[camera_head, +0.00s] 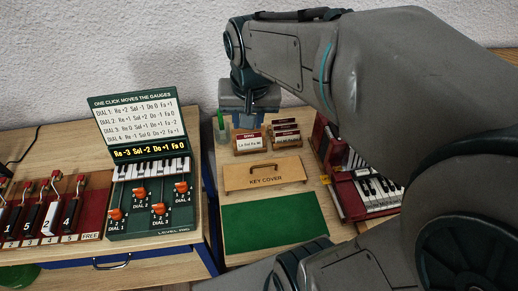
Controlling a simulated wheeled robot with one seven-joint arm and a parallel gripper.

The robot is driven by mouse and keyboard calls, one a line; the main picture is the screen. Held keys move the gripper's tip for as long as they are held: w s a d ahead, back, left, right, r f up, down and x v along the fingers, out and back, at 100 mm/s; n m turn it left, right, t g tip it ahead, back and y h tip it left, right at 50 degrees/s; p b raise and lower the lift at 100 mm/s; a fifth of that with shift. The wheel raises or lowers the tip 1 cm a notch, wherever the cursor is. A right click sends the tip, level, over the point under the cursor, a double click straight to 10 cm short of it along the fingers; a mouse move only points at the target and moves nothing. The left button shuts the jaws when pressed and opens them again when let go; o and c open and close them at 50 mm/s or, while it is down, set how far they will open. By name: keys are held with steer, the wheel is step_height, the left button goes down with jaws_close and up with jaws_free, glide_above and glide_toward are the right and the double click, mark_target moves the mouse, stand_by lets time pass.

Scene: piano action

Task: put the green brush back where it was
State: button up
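A small slim green item (221,120), which may be the green brush, stands upright at the back of the table, in or beside a pale clear holder (220,134). It is too small to be sure what it is. My gripper (249,112) points down just right of it, behind the wooden card stands. Its fingers are small and partly hidden, so I cannot tell whether they are open, shut, or touching the green item.
Card stands (249,145), a wooden key cover (265,174) and a bare green mat (273,221) lie in the middle. A dial box (150,208) with an open lid stands left, beside a rack of hammers (50,212). A red piano model (345,185) is right, partly behind my arm.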

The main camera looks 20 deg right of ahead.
steer(key=s+f+n, duration=0.3)
steer(key=s, duration=0.5)
steer(key=shift+s+f+n+t, duration=0.2)
steer(key=shift+s+n+t, duration=0.1)
